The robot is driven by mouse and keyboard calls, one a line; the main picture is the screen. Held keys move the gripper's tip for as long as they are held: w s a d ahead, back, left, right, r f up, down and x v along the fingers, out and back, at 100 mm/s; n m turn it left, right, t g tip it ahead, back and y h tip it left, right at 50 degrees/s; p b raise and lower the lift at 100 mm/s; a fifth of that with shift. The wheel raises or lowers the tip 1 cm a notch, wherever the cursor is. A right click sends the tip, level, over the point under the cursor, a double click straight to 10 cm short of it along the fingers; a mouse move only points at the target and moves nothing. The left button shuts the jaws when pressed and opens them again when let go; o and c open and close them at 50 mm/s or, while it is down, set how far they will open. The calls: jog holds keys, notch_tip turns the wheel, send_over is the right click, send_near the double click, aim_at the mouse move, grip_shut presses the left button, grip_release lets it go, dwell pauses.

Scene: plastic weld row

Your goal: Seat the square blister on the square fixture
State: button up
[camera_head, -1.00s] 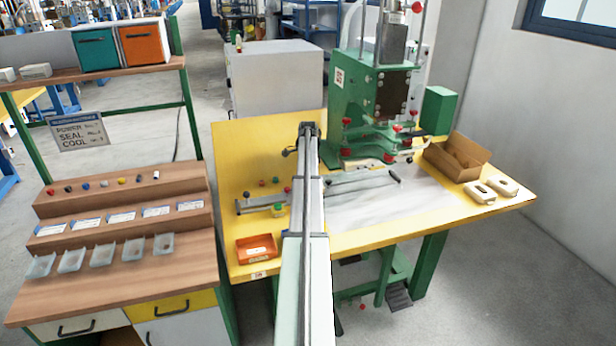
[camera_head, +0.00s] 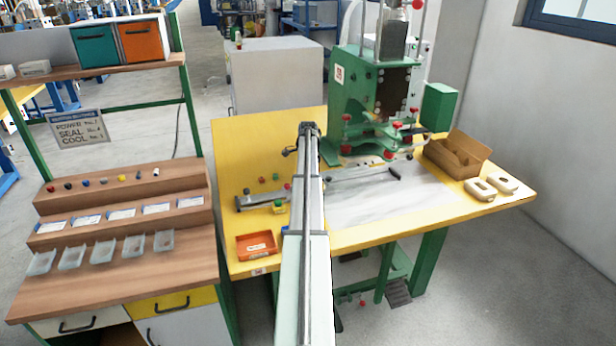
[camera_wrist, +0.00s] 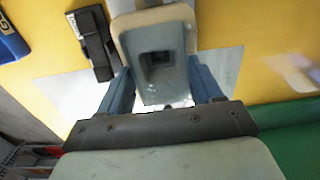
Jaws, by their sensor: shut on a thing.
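In the wrist view, my gripper (camera_wrist: 162,90) is shut on a translucent grey blister (camera_wrist: 152,91) with a square recess. Its two blue fingers lie on either side of the blister. A cream, rounded-edge piece (camera_wrist: 122,32) shows around the far end of the blister and looks like a fixture. I cannot tell whether the blister touches it or hovers over it. In the head view my arm hides the gripper and the blister. Two cream fixture-like blocks, one at the front (camera_head: 480,191) and one behind it (camera_head: 504,182), lie at the table's right end.
The green press (camera_head: 362,105) stands at the back of the yellow table (camera_head: 232,150). A cardboard box (camera_head: 457,155) and an orange tray (camera_head: 256,246) sit on the table. Several clear trays (camera_head: 102,252) line the wooden bench at left. A black clamp-like part (camera_wrist: 93,43) is beside the blister.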

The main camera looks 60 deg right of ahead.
jog(key=o, duration=0.9)
jog(key=c, duration=0.4)
jog(key=shift+r, duration=0.15)
notch_tip(320, 180, up, 7)
dwell(0.7)
dwell(0.4)
